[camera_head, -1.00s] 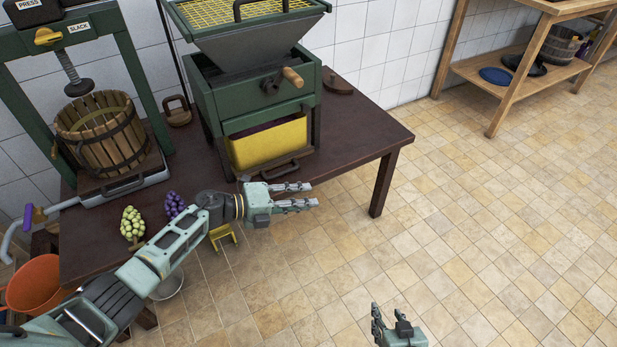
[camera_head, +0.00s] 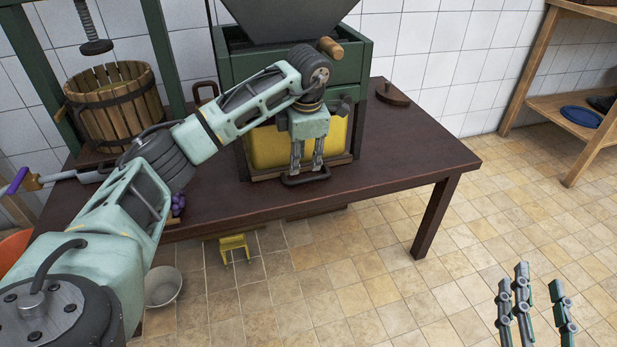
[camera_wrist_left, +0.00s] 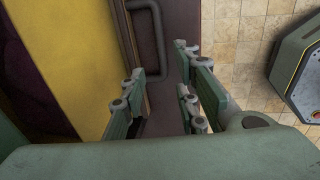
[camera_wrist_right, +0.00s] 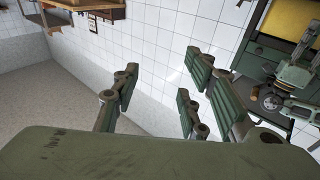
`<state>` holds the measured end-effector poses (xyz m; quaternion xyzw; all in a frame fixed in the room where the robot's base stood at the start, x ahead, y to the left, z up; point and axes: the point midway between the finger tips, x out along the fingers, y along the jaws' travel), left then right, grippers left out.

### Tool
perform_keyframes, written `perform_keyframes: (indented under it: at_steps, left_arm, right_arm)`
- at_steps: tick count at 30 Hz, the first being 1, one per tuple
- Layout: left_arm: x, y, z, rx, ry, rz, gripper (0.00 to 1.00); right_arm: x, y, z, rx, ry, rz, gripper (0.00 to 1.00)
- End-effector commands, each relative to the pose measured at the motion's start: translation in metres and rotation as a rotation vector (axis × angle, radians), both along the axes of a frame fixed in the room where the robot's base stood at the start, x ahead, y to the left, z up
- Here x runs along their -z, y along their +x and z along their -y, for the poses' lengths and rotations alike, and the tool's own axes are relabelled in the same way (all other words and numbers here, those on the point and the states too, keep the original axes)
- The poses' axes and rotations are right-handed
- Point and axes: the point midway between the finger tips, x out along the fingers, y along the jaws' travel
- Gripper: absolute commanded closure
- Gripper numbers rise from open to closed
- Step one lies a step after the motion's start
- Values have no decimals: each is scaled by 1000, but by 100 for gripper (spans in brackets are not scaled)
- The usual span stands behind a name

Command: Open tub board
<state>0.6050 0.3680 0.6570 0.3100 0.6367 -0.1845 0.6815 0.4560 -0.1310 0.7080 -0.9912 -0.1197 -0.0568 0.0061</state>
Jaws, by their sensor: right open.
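The yellow tub (camera_head: 266,150) sits in the green crusher's lower opening, partly hidden by my left arm. Its board is a thin wooden strip (camera_head: 262,173) under the tub, with a dark bar handle (camera_head: 318,175) at the front. My left gripper (camera_head: 307,163) points down just above the handle. In the left wrist view the handle (camera_wrist_left: 160,40) lies ahead of the parted fingers (camera_wrist_left: 160,95), with nothing held; whether they touch it I cannot tell. My right gripper (camera_head: 532,305) is open and empty over the floor at lower right, far from the crusher.
The dark table (camera_head: 400,160) has free room right of the crusher (camera_head: 345,65), beside a small wooden piece (camera_head: 393,97). A slatted press basket (camera_head: 112,110) stands at left. A yellow stool (camera_head: 234,245) and a metal bowl (camera_head: 163,287) are below the table's front edge.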

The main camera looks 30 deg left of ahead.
Motion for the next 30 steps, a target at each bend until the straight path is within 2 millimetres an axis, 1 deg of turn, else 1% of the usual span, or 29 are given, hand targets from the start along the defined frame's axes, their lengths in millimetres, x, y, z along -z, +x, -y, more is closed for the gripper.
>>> perform_keyframes:
  at_steps: [1, 6, 9, 15, 21, 29, 30]
  left_arm:
    - [8, 0, 0, 0, -1, -2, 72]
    - [31, 3, -3, -1, -2, -2, 72]
    - [43, 5, -4, 0, -4, -2, 72]
    - [60, 7, -7, 1, -4, 0, 72]
    - [67, 8, -8, 1, -4, 0, 72]
    - [67, 8, -8, 1, -4, 0, 72]
    - [67, 8, -8, 1, -4, 0, 74]
  right_arm:
    - [-6, 0, -1, -2, 10, 36, 60]
    - [-37, -7, -4, -12, 52, 194, 60]
    - [-54, -13, -4, -17, 77, 285, 60]
    - [-80, -26, -4, -24, 116, 420, 60]
    - [-91, -33, -4, -28, 133, 479, 60]
    - [-92, -34, -4, -28, 134, 485, 60]
    - [-92, -33, -4, -28, 134, 485, 60]
